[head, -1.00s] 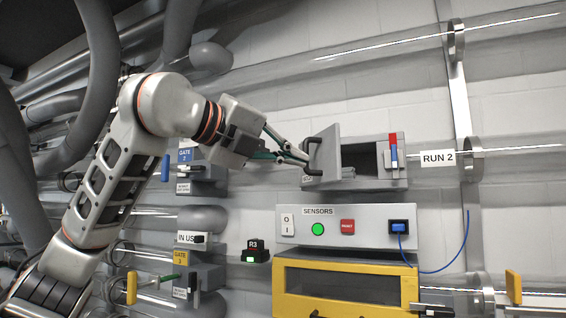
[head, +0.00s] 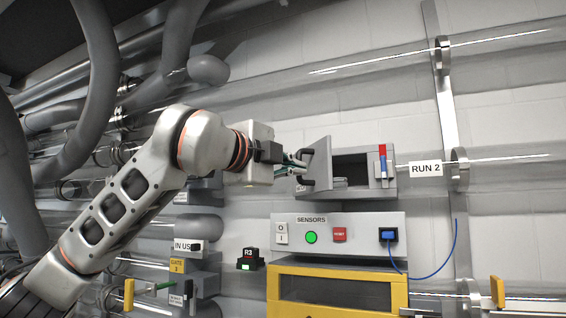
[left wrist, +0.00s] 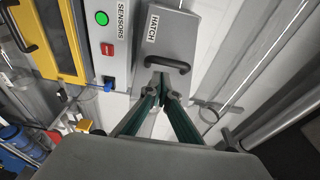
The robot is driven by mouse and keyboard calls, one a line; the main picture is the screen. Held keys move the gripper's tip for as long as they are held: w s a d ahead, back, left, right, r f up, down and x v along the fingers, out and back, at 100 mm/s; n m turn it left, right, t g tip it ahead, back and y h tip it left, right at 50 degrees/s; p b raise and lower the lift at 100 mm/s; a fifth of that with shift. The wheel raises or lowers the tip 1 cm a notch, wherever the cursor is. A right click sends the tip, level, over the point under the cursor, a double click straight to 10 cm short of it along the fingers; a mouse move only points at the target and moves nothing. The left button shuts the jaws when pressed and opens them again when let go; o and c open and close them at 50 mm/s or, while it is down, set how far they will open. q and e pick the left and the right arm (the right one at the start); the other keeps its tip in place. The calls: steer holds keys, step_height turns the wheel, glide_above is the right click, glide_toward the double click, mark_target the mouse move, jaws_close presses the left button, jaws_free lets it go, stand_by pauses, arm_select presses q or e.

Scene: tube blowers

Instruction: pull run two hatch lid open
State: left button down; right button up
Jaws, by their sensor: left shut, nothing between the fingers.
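The run two hatch is a grey box (head: 364,194) on the wall, left of the RUN 2 label (head: 426,169). Its grey lid (head: 320,160) stands swung open to the left, and the dark opening shows. A black handle is on the lid's outer face, and it shows in the left wrist view (left wrist: 168,64). My left gripper (head: 299,164) is shut and empty, with its green fingers at the lid's handle side. In the left wrist view the fingertips (left wrist: 163,90) are close below the handle; I cannot tell if they touch it. My right gripper is not in view.
Below the hatch are the sensors panel (head: 356,221) with a blue cable and a yellow-framed cabinet (head: 280,290). A red and blue lever (head: 383,160) is at the hatch's right. A black R3 unit (head: 249,259) sits lower left. Clear tubes run along the wall.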

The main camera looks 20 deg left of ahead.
mark_target(314, 172)
arm_select(q)
steer(key=shift+x, duration=1.7)
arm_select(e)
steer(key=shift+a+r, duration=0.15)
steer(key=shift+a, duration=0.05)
arm_select(q)
steer(key=shift+a, duration=0.1)
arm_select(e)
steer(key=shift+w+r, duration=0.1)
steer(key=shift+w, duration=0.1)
